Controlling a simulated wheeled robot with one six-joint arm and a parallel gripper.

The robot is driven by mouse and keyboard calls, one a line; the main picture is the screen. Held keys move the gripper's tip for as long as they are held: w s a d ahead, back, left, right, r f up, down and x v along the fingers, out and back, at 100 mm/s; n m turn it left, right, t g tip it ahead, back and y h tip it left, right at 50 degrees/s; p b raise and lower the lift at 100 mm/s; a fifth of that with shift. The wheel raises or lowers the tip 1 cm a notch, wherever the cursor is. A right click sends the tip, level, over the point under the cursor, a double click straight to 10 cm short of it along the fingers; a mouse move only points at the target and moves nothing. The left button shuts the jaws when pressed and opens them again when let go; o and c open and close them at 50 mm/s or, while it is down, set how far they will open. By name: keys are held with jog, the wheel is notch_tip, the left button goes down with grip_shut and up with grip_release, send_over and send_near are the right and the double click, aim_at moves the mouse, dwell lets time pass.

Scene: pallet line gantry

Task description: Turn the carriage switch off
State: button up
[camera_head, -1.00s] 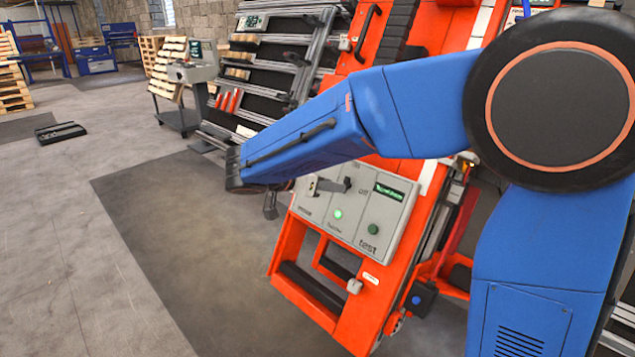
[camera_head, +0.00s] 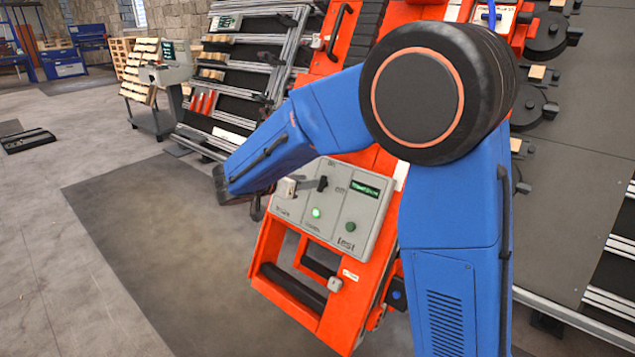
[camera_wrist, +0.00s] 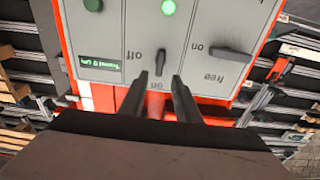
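The grey control panel (camera_head: 340,209) sits on the orange carriage frame. In the wrist view the panel (camera_wrist: 200,20) is upside down. A small dark lever switch (camera_wrist: 160,62) stands between the labels "off" and "on" and points down toward "on". It also shows in the head view (camera_head: 322,184). A second dark lever (camera_wrist: 230,53) lies sideways by the labels "free" and "on". My gripper (camera_wrist: 160,76) is open and empty. Its two fingertips lie either side of the first lever in the picture; whether they touch it cannot be told.
A green light (camera_wrist: 168,7) is lit on the panel; it also shows in the head view (camera_head: 317,213). A dark green button (camera_head: 351,226) and a small display (camera_head: 365,189) are beside it. A grey console (camera_head: 165,75) stands back left.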

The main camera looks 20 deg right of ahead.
aim_at(318, 190)
jog(key=x, duration=0.6)
jog(key=shift+w+d+f, duration=0.15)
jog(key=shift+d+f, duration=0.05)
jog(key=shift+d, duration=0.1)
grip_shut()
